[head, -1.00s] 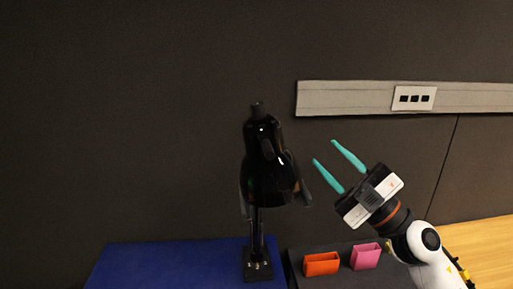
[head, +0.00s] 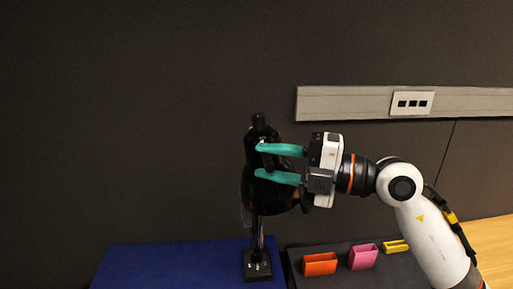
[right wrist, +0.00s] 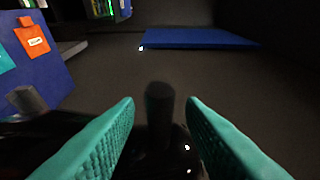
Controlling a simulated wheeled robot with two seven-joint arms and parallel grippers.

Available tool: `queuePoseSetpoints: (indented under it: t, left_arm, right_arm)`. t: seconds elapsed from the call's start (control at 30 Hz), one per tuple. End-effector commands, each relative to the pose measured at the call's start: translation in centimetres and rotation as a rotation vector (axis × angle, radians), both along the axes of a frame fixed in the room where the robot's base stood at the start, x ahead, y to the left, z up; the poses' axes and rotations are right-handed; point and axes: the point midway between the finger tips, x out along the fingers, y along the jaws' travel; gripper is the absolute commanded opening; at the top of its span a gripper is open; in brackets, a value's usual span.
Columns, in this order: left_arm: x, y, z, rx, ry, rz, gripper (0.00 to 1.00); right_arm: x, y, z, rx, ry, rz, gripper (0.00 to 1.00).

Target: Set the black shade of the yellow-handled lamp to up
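A black lamp with a glossy black shade (head: 252,190) stands on a black base (head: 257,265) in the head view. A dark knob (head: 258,121) tops the shade. No yellow handle shows on it. My right gripper (head: 258,160) is open, its teal fingers reaching in from the right, one above the other, in front of the shade. In the right wrist view, a dark round peg (right wrist: 160,108) stands between the open fingers, with glossy black shade below it. Whether the fingers touch the peg is unclear. My left gripper is not in view.
A blue surface (head: 170,266) lies left of the lamp base. Orange (head: 320,264), pink (head: 363,256) and yellow (head: 396,246) holders sit on a dark surface to the right. A grey rail with a socket plate (head: 412,103) runs along the dark wall.

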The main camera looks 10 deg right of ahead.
Motion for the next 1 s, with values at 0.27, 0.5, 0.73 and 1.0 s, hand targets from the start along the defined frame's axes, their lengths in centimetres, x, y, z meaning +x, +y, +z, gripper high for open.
queuePoseSetpoints:
  t: [0.27, 0.5, 0.73, 1.0]
  left_arm:
    - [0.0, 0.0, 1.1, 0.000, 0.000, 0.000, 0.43]
    - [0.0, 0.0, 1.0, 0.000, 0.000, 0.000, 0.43]
    - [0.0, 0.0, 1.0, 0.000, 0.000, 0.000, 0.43]
    - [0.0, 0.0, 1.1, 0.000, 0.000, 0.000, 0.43]
  right_arm:
    - [1.0, 2.6, 0.2, 0.002, 0.000, 0.000, 0.36]
    - [1.1, 2.7, 0.0, 0.002, 0.000, -0.001, 0.36]
    - [1.1, 2.7, 0.0, 0.001, 0.001, 0.000, 0.08]
    - [1.1, 2.7, 0.0, 0.001, 0.001, 0.000, 0.00]
